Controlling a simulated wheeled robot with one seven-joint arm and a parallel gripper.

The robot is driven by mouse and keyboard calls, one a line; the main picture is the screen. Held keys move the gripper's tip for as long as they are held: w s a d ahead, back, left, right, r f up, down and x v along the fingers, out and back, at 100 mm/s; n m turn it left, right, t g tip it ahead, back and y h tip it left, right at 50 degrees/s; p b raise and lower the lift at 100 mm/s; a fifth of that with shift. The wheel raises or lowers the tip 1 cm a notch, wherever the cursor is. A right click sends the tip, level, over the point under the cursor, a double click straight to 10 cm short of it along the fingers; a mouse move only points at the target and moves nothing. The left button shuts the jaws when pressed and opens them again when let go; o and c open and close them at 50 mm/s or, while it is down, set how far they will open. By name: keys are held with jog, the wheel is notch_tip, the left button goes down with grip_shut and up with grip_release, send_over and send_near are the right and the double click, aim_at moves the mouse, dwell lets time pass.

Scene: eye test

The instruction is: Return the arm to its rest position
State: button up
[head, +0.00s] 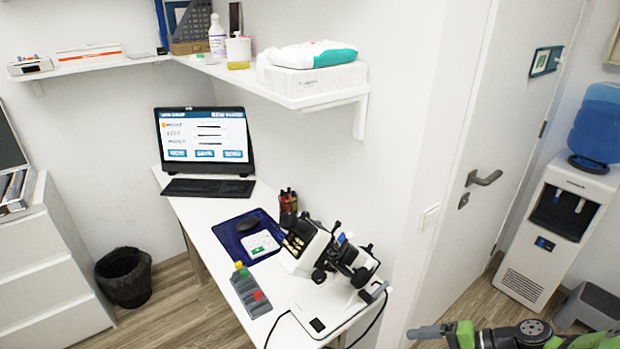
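My arm (515,335) shows at the bottom right edge, green with a dark round joint. Most of it is cut off by the frame. At its left end a grey, finger-like part of my gripper (428,332) points left, to the right of the white desk (188,211) and apart from it. I see only one such part, so its opening is unclear. I see nothing held in it.
A shelf (300,100) hangs above. A door (500,130), water dispenser (550,225) and grey stool (590,303) stand right.

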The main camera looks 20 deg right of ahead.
jog(key=w+a+r+n+g+h, duration=0.1)
jog(key=a+r+n+g+h, duration=0.55)
jog(key=a+r, duration=0.65)
jog(key=s+a+r+n+t+h, duration=0.2)
jog(key=s+a+r+n+t, duration=0.3)
jog(key=s+a+r+n, duration=0.1)
jog(key=shift+s+a+r+h, duration=0.4)
jog(key=shift+s+a, duration=0.25)
jog(key=shift+s, duration=0.4)
